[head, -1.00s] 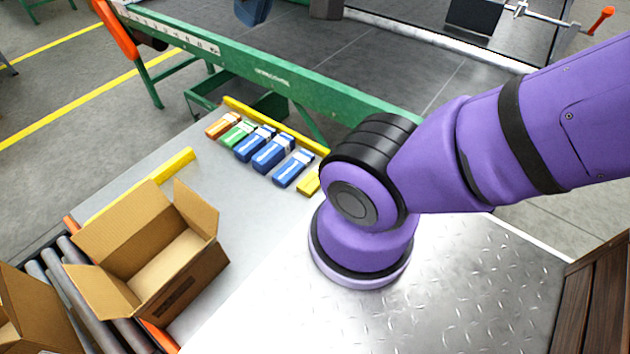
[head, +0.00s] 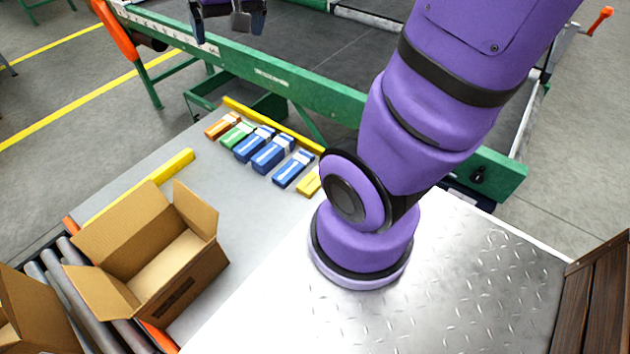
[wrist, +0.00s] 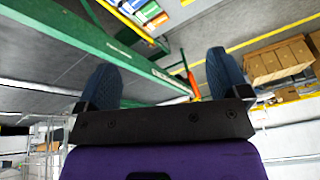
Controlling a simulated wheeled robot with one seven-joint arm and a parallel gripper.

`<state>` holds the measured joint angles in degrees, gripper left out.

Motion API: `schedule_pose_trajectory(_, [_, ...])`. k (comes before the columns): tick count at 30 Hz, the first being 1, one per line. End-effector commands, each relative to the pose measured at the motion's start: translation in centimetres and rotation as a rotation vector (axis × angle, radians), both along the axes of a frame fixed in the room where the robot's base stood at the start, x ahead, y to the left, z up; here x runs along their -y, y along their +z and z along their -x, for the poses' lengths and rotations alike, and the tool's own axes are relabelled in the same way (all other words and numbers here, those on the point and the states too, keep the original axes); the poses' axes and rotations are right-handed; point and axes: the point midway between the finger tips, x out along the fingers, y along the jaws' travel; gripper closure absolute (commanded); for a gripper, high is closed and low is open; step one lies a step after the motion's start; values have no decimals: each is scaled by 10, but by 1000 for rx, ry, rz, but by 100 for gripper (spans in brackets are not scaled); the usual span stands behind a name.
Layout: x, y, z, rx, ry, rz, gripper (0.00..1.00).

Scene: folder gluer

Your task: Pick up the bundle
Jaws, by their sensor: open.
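Several banded bundles lie in a row on the grey table at the foot of the green conveyor rail. They are an orange one (head: 223,125), a green one (head: 236,135), three blue ones, among them a larger blue one (head: 272,154) and a separate blue one (head: 293,169), and a yellow one (head: 309,183) beside my arm. Some also show at the top of the wrist view (wrist: 150,12). Which one is meant I cannot tell. My gripper (head: 228,22) is open and empty, at the top of the head view, beyond the green rail and away from the bundles.
An open cardboard box (head: 180,265) stands at the table's left edge, by grey rollers (head: 90,300). The green rail (head: 300,95) crosses between gripper and bundles. Yellow bars (head: 270,122) border the table. Bare table lies between box and bundles.

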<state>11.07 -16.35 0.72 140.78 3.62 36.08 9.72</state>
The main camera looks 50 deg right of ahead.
Motion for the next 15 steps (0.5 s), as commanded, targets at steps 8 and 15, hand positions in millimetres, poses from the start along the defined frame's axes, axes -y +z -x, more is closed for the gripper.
schedule_pose_trajectory(8, [45,-66,-46,-60,-199,-58,6])
schedule_pose_trajectory(15, [86,-132,-70,-103,-375,-104,6])
